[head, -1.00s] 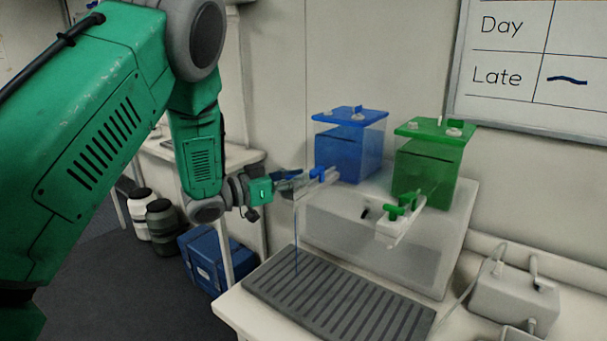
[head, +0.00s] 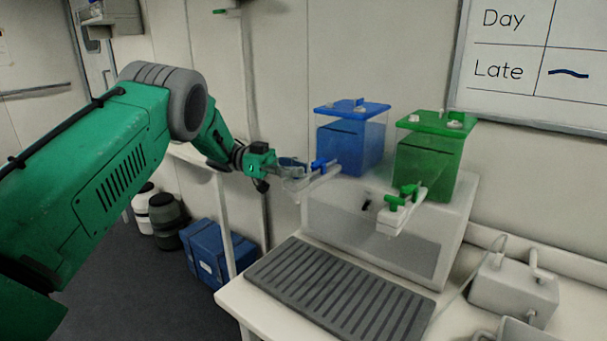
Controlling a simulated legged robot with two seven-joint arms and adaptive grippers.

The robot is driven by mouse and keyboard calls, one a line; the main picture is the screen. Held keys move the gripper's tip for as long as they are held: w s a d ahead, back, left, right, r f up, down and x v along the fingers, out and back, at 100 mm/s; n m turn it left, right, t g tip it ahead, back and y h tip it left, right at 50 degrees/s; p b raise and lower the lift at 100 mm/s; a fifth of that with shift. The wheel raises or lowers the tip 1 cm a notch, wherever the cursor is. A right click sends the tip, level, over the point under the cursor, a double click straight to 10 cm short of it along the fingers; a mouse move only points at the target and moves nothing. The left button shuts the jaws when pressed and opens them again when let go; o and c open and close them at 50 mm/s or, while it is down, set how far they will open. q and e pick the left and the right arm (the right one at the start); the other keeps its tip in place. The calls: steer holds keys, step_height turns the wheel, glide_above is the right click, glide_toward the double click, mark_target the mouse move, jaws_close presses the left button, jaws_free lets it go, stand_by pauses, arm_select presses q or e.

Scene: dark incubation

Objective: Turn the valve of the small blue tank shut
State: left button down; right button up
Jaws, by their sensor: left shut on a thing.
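The small blue tank (head: 352,145) stands on a pale grey housing, with a blue lid and a tap on its front left. Its blue valve handle (head: 320,164) shows just above the white tap body. My left gripper (head: 303,168) reaches in from the left at the tap and is shut on the valve handle. The fingers hide part of the handle, so its exact angle is hard to read. No blue stream shows below the tap. My right gripper is out of view.
A green tank (head: 426,165) with its own green-handled tap (head: 402,198) stands close on the right. A dark slatted drip tray (head: 335,288) lies on the bench below. A grey box (head: 513,293) sits at the right. A blue case (head: 212,252) stands on the floor.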

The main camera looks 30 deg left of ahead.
arm_select(q)
steer(key=shift+a+m+g+b, duration=0.15)
steer(key=shift+m+g+b, duration=0.15)
steer(key=shift+m+g, duration=0.5)
steer(key=shift+a+m+g+b, duration=0.15)
steer(key=shift+m+g+b, duration=0.2)
steer(key=shift+g, duration=0.75)
steer(key=shift+r+m+g, duration=0.2)
steer(key=shift+m+g, duration=0.05)
steer(key=shift+g, duration=0.05)
